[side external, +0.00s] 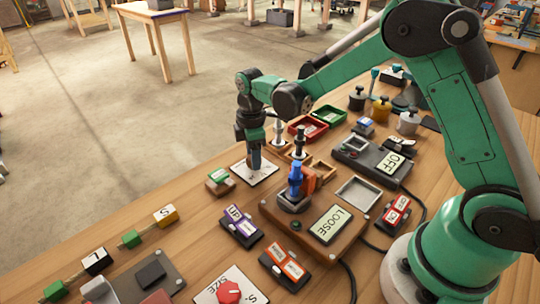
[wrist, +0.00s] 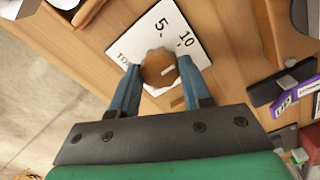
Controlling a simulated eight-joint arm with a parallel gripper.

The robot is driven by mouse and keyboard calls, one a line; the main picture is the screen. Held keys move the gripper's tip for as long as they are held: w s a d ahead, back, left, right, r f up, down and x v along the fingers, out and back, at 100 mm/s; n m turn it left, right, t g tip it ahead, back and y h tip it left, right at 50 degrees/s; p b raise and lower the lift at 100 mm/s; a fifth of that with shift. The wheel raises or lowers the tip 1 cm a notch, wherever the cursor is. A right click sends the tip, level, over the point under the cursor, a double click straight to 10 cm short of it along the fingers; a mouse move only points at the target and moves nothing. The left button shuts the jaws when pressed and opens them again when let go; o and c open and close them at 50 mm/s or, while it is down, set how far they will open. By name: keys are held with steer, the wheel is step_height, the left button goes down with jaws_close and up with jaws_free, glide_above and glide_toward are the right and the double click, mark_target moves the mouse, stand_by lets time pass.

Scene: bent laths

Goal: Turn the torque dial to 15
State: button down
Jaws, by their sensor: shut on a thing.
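The torque dial is a white plate with a brown knob (wrist: 158,68). In the wrist view the plate (wrist: 147,35) shows the numbers 5 and 10 and part of a word starting "TO"; the rest is covered. A pale mark on the knob's top points to the right in that view, below the 10. My gripper (wrist: 158,76) has its two blue fingers shut on the knob, one on each side. In the side view the gripper (side external: 255,163) points down onto the dial plate (side external: 266,178), and the knob is hidden by the fingers.
A wooden box with a LOOSE display (side external: 330,225) and a blue-topped fixture (side external: 295,182) stands right of the dial. A green-topped block (side external: 219,178) sits close on the left. A purple-labelled switch box (side external: 241,226) and a red SIZE dial (side external: 229,291) are nearer the camera.

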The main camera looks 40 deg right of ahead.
steer(key=shift+m, duration=0.4)
steer(key=m, duration=0.4)
steer(key=shift+m, duration=0.3)
steer(key=m, duration=0.4)
stand_by(0.3)
steer(key=shift+c, duration=2)
jaws_free()
steer(key=shift+r, duration=2.8)
